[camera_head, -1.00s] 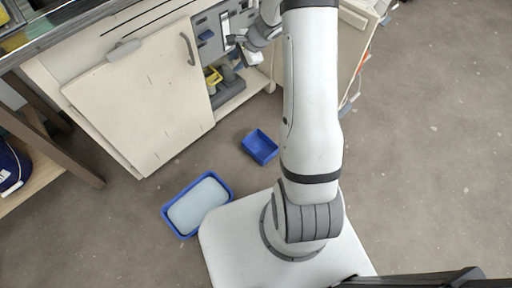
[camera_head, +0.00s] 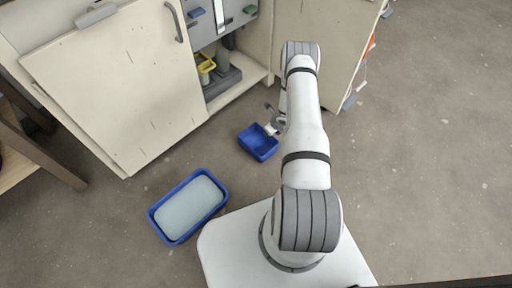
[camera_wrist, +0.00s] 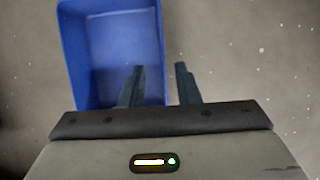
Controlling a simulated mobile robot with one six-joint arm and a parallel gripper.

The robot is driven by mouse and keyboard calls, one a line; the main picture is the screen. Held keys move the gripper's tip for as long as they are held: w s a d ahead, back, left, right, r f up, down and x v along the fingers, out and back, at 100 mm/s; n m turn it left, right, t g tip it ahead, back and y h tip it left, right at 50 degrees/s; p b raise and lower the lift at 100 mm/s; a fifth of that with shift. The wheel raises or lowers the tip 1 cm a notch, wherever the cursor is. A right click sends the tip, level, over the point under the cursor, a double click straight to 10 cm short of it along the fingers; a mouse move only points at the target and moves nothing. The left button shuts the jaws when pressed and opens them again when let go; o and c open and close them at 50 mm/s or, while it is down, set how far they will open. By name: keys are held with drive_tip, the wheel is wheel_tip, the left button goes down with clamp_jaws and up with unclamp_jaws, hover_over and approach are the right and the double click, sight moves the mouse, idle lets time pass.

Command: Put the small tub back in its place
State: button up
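The small tub (camera_head: 257,146) is an empty blue open-topped box. It stands upright on the floor in front of the open cabinet. In the wrist view the small tub (camera_wrist: 108,30) fills the upper left. My gripper (camera_head: 271,128) is at its right side in the head view. In the wrist view my gripper (camera_wrist: 160,70) is open, with one finger over the tub's inside and the other outside its right wall. That wall lies between the fingers, with a gap on both sides. I cannot tell how far down the fingers reach.
A larger blue tub (camera_head: 220,176) with pale contents stands on the floor at the lower left. The cabinet has an open door (camera_head: 115,85), a low shelf, a yellow item (camera_head: 205,65) and grey items. Bare floor (camera_head: 430,150) lies to the right.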

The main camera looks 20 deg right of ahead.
sight(266, 138)
drive_tip(key=b+x, duration=0.3)
drive_tip(key=x, duration=0.3)
drive_tip(key=shift+w+d+f+b, duration=0.1)
drive_tip(key=shift+f+b, duration=0.2)
drive_tip(key=shift+r, duration=0.1)
drive_tip(key=shift+c, duration=0.6)
clamp_jaws()
